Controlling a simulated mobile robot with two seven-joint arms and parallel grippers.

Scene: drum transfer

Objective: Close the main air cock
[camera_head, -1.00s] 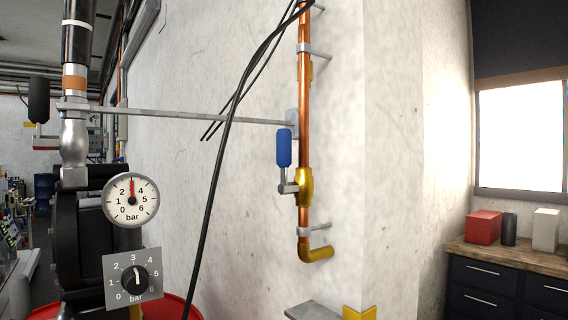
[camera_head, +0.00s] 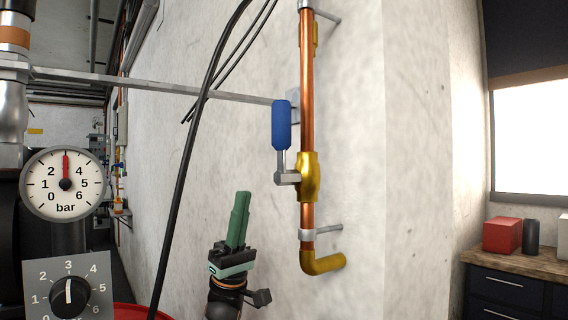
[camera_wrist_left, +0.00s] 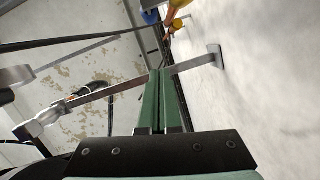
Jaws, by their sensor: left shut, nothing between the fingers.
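The main air cock is a brass valve (camera_head: 308,177) on a vertical copper pipe (camera_head: 307,90) along the wall. Its blue lever handle (camera_head: 282,125) points up, parallel to the pipe. In the left wrist view the blue handle (camera_wrist_left: 150,17) shows at the top edge, with brass (camera_wrist_left: 178,22) beside it. My left gripper (camera_head: 242,197) is shut and empty, with green fingers pointing up. It is below and left of the handle, apart from it. The closed fingers also fill the lower middle of the wrist view (camera_wrist_left: 160,75). My right gripper is not in view.
A pressure gauge (camera_head: 65,184) and a dial knob plate (camera_head: 68,290) are at left. Black cables (camera_head: 187,150) hang in front of the wall, left of my gripper. A grey bar (camera_head: 160,86) runs to the wall behind the handle. A cabinet (camera_head: 508,285) stands at right.

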